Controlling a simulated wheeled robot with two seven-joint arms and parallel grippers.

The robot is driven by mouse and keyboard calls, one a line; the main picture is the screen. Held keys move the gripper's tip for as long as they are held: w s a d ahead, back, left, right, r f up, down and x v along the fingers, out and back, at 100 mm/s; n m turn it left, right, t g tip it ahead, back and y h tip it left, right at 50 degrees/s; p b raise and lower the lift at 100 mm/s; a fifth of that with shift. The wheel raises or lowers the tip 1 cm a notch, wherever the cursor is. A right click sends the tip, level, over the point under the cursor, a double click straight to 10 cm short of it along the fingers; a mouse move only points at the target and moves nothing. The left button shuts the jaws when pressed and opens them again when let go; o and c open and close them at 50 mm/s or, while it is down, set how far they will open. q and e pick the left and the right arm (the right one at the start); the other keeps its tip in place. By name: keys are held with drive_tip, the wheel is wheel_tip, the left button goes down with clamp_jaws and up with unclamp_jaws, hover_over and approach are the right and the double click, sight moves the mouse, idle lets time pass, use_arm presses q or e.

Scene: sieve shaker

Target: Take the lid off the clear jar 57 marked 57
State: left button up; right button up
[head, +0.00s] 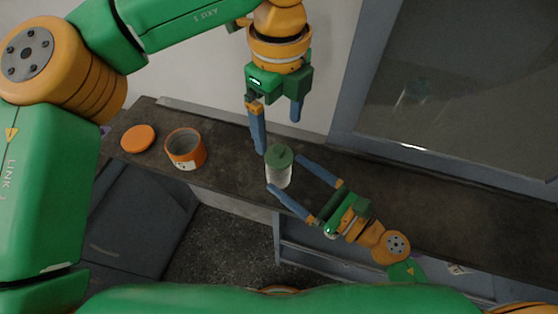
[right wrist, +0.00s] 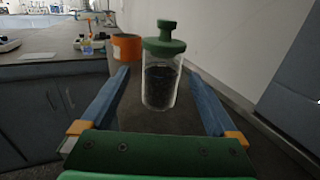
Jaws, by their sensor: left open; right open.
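The clear jar (head: 279,175) with a green knobbed lid (head: 279,156) stands upright on the dark bench. In the right wrist view the jar (right wrist: 160,85) holds dark grains and its lid (right wrist: 164,40) is on; I cannot read a mark on it. My right gripper (head: 286,173) is open, its blue fingers on either side of the jar or just short of it. My left gripper (head: 278,135) is open and empty, above and behind the jar with its fingers pointing down, one close to the lid.
An orange open jar (head: 186,150) with a white label stands left of the clear jar, and its orange lid (head: 139,138) lies further left. A wall runs behind the bench (head: 400,190). A glass-fronted cabinet (head: 440,80) is at the back right. The bench right of the jar is clear.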

sight(288, 173)
use_arm(q)
drive_tip(key=shift+w+f, duration=0.1)
drive_tip(key=shift+w, duration=0.15)
use_arm(e)
drive_tip(key=x, duration=0.4)
drive_tip(key=shift+w+f, duration=0.1)
use_arm(q)
drive_tip(key=shift+w, duration=0.15)
use_arm(e)
drive_tip(key=shift+w, duration=0.2)
drive_tip(key=shift+s, duration=0.1)
